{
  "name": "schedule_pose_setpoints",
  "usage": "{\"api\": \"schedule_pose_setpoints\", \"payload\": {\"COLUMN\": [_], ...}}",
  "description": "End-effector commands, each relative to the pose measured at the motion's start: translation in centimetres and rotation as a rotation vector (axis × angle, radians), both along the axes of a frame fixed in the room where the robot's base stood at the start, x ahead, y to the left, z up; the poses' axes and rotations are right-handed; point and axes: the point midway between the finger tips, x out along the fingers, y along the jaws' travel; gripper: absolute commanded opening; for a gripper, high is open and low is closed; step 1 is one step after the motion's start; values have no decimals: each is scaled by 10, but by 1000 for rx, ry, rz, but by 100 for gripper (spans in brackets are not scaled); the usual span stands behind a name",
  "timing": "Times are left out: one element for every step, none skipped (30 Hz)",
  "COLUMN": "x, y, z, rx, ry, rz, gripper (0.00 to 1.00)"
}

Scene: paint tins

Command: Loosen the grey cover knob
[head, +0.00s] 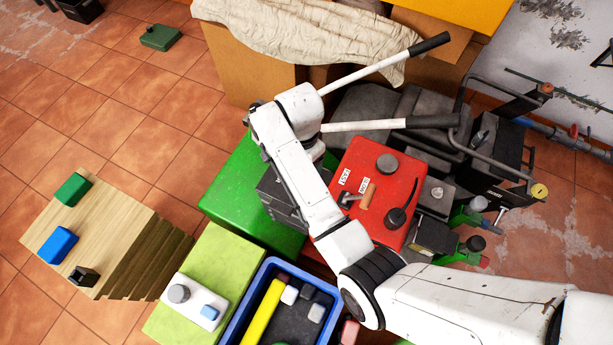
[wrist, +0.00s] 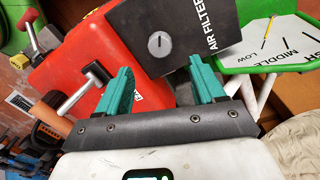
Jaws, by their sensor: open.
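In the head view, a dark box (head: 278,192) beside the red housing is partly behind my white arm. The knob and my fingers cannot be made out there.
The red housing (head: 388,165) carries a wooden-handled lever (head: 367,197) and black fittings, close to the left finger in the wrist view. A green-edged board (wrist: 268,45) reads MIDDLE and LOW at right. A blue tray (head: 232,325) and wooden block (head: 105,225) stand lower left.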

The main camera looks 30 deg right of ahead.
Motion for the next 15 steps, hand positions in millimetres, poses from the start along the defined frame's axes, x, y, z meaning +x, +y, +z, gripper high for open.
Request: {"api": "schedule_pose_setpoints", "payload": {"x": [-2,-2,-2,-3,-3,-3,-3,-3,-4,-4,-4,-5,-4,-5,-5], "y": [0,0,0,0,-1,-1,-1,-1,-1,-1,-1,-1,-1,-1,-2], "z": [-11,-17,-25,-31,-36,-43,-48,-53,-59,-63,-67,-72,-75,-77,-80], "rx": [0,0,0,0,0,-1,-1,0,-1,0,0,0,0,0,0], "ry": [4,4,3,3,4,3,3,2,3,2,2,2,1,0,1], "rz": [1,1,1,1,1,1,2,2,2,2,2,2,1,1,1], "gripper": [68,68,68,68,68,68,68,68,68,68,68,68,68,68,68]}}
